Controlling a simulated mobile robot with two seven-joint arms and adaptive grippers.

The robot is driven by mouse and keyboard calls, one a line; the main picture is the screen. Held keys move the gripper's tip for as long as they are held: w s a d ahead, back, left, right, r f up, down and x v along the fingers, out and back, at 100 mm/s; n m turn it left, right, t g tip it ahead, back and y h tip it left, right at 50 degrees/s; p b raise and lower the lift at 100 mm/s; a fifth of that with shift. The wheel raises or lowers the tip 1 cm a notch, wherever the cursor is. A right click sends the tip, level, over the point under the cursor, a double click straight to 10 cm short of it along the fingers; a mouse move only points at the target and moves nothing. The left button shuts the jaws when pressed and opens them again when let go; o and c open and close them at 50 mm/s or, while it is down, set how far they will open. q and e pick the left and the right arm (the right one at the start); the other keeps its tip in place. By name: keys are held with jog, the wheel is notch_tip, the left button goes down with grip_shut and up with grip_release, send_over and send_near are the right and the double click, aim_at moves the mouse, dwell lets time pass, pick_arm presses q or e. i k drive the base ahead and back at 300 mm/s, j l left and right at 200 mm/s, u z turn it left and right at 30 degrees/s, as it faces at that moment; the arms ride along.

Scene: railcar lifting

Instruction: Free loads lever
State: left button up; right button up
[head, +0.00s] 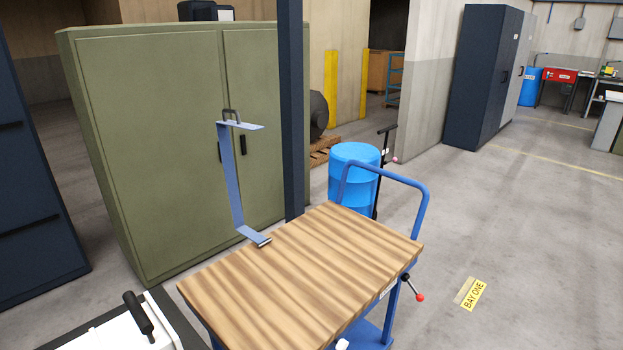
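A short lever with a black pivot and a red ball knob (420,297) sticks out low at the right side of the blue cart with the wooden top (300,270). A blue C-shaped hook (231,180) with a dark shackle on top stands upright at the cart's back left edge. Its lower lip overlaps the edge of the wooden top; I cannot tell whether they touch. Neither of my grippers shows in the head view.
A dark post (291,110) rises behind the cart, before a green cabinet (150,140). A blue drum (352,175) stands behind the push handle (415,187). A white box with a black handle (140,318) is at bottom left. Floor right of the cart is clear around a yellow BAY ONE sign (472,293).

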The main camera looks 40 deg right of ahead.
aim_at(419, 297)
jog(key=z, duration=2.1)
